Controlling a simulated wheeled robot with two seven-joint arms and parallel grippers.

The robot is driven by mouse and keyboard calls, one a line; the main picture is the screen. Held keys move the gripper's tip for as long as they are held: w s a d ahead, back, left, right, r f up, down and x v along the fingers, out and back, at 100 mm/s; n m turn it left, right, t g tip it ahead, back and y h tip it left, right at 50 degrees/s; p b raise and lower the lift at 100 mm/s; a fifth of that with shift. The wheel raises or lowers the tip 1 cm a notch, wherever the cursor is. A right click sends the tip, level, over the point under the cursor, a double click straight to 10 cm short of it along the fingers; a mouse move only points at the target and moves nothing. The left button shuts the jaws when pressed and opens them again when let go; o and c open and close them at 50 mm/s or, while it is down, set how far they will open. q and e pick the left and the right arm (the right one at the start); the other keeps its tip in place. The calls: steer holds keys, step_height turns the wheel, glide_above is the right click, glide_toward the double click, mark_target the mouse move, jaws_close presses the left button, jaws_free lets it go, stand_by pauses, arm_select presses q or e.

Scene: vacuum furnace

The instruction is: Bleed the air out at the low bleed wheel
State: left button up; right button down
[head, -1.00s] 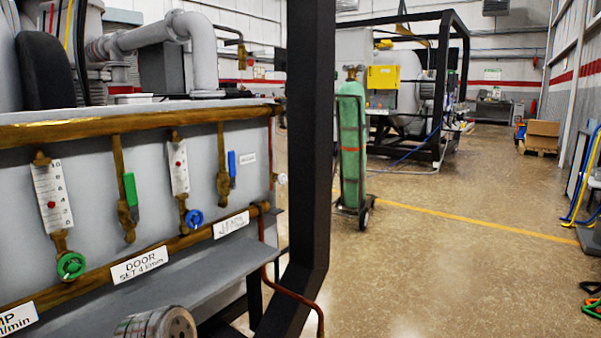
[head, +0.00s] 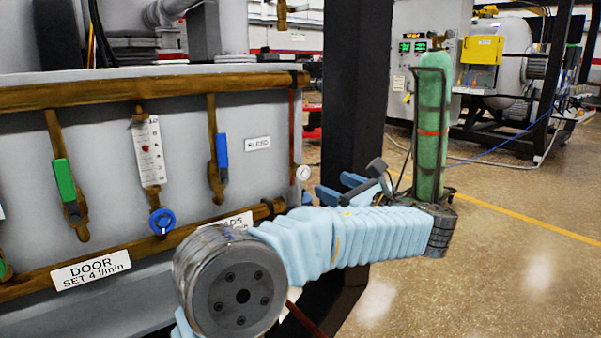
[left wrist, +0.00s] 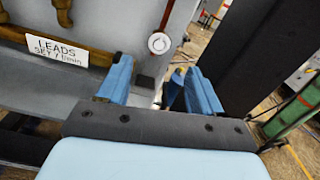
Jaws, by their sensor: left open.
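A small white round fitting (head: 303,172), which may be the bleed wheel, sits at the right end of the grey panel by a thin copper pipe. It also shows in the left wrist view (left wrist: 159,43), beyond the gap between my fingers. A small label (head: 257,143), seemingly reading BLEED, is above and left of it. My left gripper (head: 338,188) has blue fingers, open and empty, near the fitting and apart from it. In the left wrist view the fingers (left wrist: 158,80) stand either side of a gap. My right gripper is out of view.
A black frame post (head: 352,90) rises right beside the fitting. The panel has a blue wheel (head: 162,221), a green lever (head: 64,180) and a blue lever (head: 222,152). A green gas cylinder (head: 431,125) stands behind my arm. Open floor lies at right.

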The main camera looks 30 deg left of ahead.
mark_target(305, 174)
arm_select(q)
steer(key=x, duration=1.3)
steer(key=shift+a, duration=0.1)
steer(key=shift+f, duration=0.1)
steer(key=c, duration=1.1)
steer(key=shift+o, duration=0.2)
